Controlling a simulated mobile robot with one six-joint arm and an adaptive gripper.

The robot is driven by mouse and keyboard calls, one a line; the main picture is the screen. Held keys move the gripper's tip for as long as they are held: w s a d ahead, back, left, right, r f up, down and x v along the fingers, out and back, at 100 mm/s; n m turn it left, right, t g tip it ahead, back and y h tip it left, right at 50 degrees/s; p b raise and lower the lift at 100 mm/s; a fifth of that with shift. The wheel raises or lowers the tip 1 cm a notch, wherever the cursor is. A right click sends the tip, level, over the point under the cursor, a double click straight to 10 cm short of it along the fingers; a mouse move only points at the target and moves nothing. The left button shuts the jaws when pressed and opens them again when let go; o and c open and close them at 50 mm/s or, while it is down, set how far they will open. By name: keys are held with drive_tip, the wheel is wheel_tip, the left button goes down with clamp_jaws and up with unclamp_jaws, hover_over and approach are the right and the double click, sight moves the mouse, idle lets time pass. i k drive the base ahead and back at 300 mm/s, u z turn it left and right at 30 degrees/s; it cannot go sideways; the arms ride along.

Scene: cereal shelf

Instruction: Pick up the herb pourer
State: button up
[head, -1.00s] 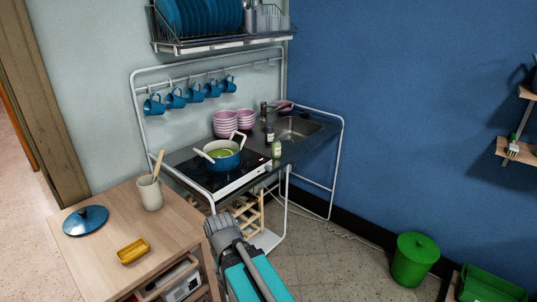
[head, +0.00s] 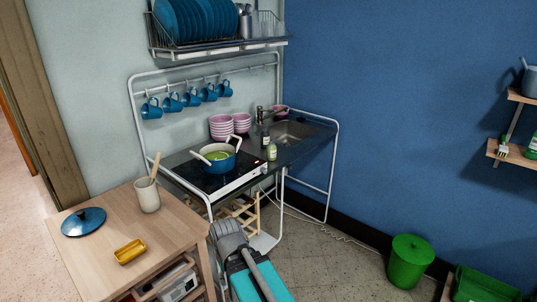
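I cannot tell for sure which thing is the herb pourer. A small green bottle (head: 272,152) stands upright on the counter near the sink, to the right of the pot. A small dark bottle (head: 265,138) with a pale label stands just behind it. A green item (head: 533,148) on the wall shelf is cut by the right picture edge. My gripper is not in view; only grey and teal links of my arm show at the bottom centre, well in front of the counter.
A blue pot (head: 221,158) sits on the hob. Pink bowls (head: 222,127) stand behind it. A wooden cart (head: 90,263) holds a yellow dish (head: 130,251), a utensil jar (head: 148,196) and a blue lid (head: 83,222). A green bin (head: 409,262) stands right; floor between is mostly clear.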

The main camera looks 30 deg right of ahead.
sight(271, 148)
drive_tip(key=z, duration=0.1)
drive_tip(key=i, duration=0.95)
drive_tip(key=u, duration=0.1)
